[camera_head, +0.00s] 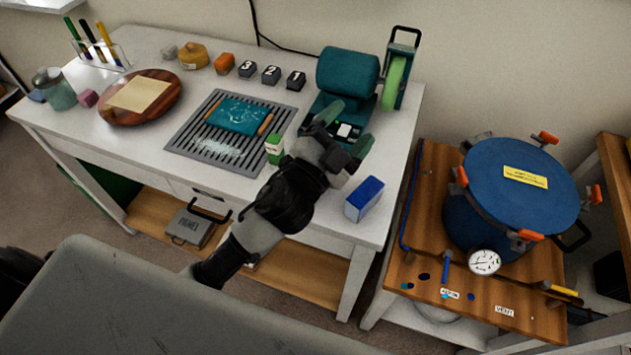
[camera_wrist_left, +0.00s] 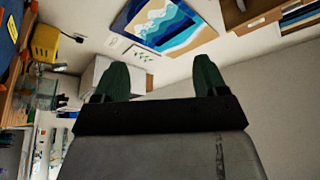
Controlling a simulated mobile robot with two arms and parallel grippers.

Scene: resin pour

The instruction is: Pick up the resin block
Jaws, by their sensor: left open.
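A teal slab with white wave marks and wood-coloured ends (camera_head: 238,114), which looks like the resin block, lies flat on the slatted grey rack (camera_head: 180,138). My left gripper (camera_head: 343,130) is open, its green fingers spread, to the right of the rack and in front of the teal machine. It is apart from the slab, and nothing shows between its fingers. In the left wrist view the open fingers (camera_wrist_left: 162,82) show with empty space between them; the slab is not visible there. My right gripper is not in view.
A green-and-white carton (camera_head: 274,149) and a blue box (camera_head: 364,198) stand near my left forearm. The teal machine (camera_head: 347,73) stands behind the gripper. Numbered dark blocks (camera_head: 271,74) line the back. A blue pressure pot (camera_head: 515,190) stands on the right cart.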

